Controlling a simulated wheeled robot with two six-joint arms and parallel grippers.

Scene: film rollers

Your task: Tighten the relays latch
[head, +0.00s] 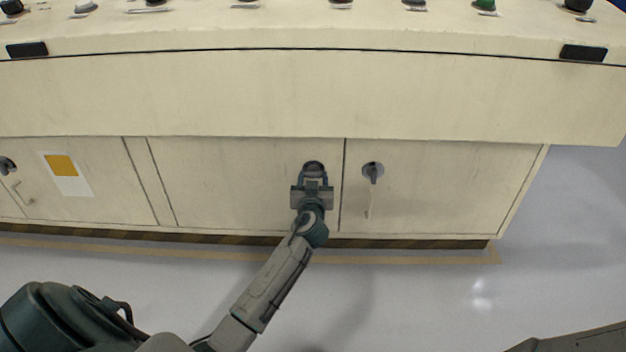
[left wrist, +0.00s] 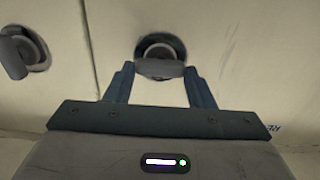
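The latch (head: 314,167) is a dark round fitting near the top right of the middle cabinet door. In the left wrist view the latch (left wrist: 160,52) shows a round socket with a grey handle lying roughly crosswise. My left gripper (head: 313,178) is at this latch, pointing at the door. In the left wrist view its two fingers (left wrist: 160,72) stand apart, one on each side of the handle, with small gaps seeming to show. A label starting "RE" (left wrist: 275,127) is partly hidden by the gripper body. My right gripper is not in view.
A third latch (head: 7,165) is at far left. The console's front panel (head: 300,95) overhangs the doors. Open floor (head: 420,305) lies in front.

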